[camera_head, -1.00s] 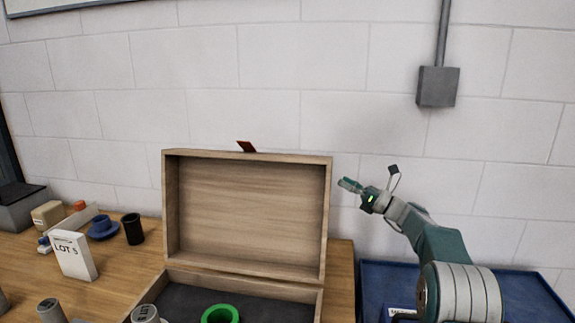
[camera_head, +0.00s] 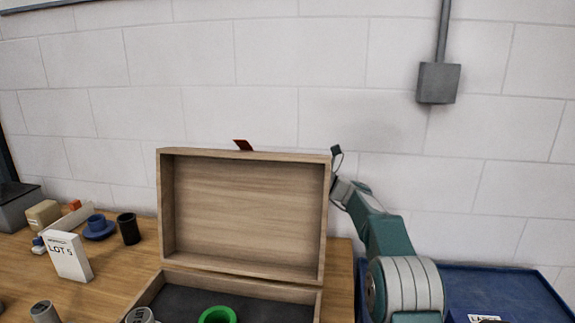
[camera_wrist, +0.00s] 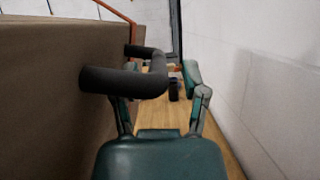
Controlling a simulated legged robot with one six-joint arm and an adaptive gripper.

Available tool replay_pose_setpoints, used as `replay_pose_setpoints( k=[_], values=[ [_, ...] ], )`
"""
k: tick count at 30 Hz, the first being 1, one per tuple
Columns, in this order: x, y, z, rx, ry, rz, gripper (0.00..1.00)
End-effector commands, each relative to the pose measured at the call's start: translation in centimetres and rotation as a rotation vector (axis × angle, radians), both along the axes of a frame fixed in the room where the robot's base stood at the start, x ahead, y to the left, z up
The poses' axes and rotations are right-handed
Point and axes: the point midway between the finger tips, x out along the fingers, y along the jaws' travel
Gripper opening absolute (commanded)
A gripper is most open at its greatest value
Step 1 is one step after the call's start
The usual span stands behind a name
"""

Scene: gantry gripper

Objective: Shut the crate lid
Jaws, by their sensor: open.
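The wooden crate (camera_head: 145,292) stands on the table with its lid (camera_head: 240,215) raised upright, inner face toward the head camera. A reddish tab (camera_head: 243,145) sticks up from the lid's top edge. In the wrist view the lid's brown outer face (camera_wrist: 50,105) fills the left side, with a dark bent handle (camera_wrist: 125,82) standing out from it. My gripper (camera_wrist: 160,82) is open behind the lid, its fingers around or close to the handle; contact is unclear. The left fingertip is partly hidden by the handle.
A green ring (camera_head: 218,316) lies inside the crate. A white LOT 5 box (camera_head: 68,257), a black cup (camera_head: 128,229) and a blue cup on a saucer (camera_head: 97,228) stand to the left. A blue tray (camera_head: 500,290) is at right. The wall is close behind the lid.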

Motion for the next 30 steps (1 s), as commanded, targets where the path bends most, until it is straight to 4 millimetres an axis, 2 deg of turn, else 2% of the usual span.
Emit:
replay_pose_setpoints(
  k=[3,11,14,15,30],
  values=[
    [0.11,0.65,0.33,0.001,-0.001,0.002,0.57],
    [0.16,0.19,0.43,0.005,0.0,0.0,0.57],
    [0.17,0.25,0.41,0.005,0.0,0.0,0.17],
    [0.17,0.36,0.39,0.004,0.0,0.0,0.0],
    [-0.34,1.12,0.92,-0.004,-0.028,0.0,0.0]
  ],
)
